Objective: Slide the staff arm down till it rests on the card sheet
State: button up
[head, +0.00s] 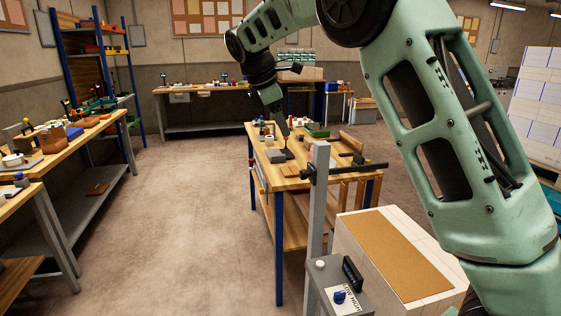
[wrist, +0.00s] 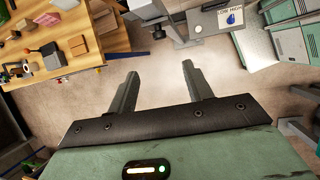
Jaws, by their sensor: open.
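The grey upright staff (head: 318,205) stands right of centre in the head view. The brown card sheet (head: 393,252) lies flat on a white stack (head: 365,270), well below the bar.
A grey control box (head: 340,292) with a LOW HIGH label and blue knob is at the staff's foot; it also shows in the wrist view (wrist: 226,17). The wooden workbench (head: 287,185) carries several small items. Open floor (head: 190,200) lies to the left.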

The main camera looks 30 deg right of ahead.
aim_at(301, 171)
jog(key=p+x, duration=0.3)
jog(key=x, duration=1.4)
jog(key=shift+d+f, duration=0.1)
grip_shut()
jog(key=shift+f, duration=0.15)
